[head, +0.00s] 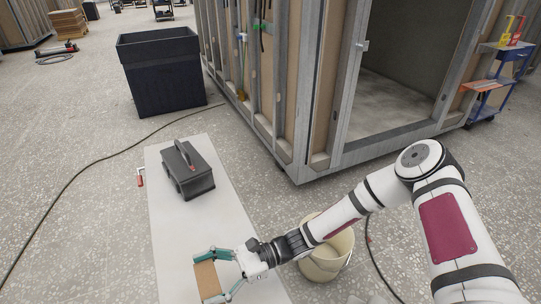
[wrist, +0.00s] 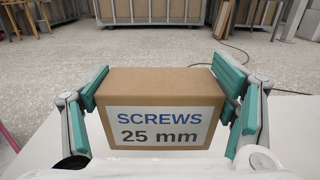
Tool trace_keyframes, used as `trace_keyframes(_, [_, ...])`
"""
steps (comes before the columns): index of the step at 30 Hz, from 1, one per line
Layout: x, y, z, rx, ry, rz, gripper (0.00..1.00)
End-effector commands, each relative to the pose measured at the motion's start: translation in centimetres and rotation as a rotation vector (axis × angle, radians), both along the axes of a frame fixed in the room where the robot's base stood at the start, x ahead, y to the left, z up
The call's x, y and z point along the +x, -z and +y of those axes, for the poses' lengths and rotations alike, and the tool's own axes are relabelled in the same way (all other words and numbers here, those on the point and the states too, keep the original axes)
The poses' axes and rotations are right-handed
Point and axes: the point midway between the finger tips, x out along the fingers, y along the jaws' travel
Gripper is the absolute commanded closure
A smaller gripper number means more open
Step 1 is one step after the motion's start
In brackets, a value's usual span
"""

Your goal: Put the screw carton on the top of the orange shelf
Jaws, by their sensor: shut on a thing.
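The screw carton (wrist: 160,118) is a brown cardboard box with a white label reading "SCREWS 25 mm". It sits between the teal finger pads of my gripper (wrist: 162,84) in the wrist view, label toward the camera. In the head view the carton (head: 207,279) is at the bottom, gripped between the fingers of my gripper (head: 208,274), over the near part of the white table. Whether it touches the table is unclear. An orange shelf surface (head: 484,86) shows on a blue-framed cart at the far right, away from my gripper.
A dark grey carrier with a handle (head: 189,172) stands on the white table (head: 160,225). A cream bucket (head: 326,262) is on the floor beneath my arm. A black bin (head: 160,75) stands behind. A framed pod (head: 290,90) lies between table and cart. Cables cross the floor.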

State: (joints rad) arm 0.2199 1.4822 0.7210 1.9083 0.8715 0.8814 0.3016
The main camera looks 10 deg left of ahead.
Motion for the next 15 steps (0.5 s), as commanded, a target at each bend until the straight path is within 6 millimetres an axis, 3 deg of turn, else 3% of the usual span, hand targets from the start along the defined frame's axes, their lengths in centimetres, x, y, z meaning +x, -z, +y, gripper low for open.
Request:
trace_keyframes(5, [3.8, -2.3, -3.4, 0.011, 0.119, -0.001, 0.67])
trace_keyframes(9, [7.4, -4.8, -7.8, 0.020, 0.259, 0.000, 0.67])
trace_keyframes(15, [11.2, -8.2, -14.6, 0.028, 0.463, -0.001, 0.67])
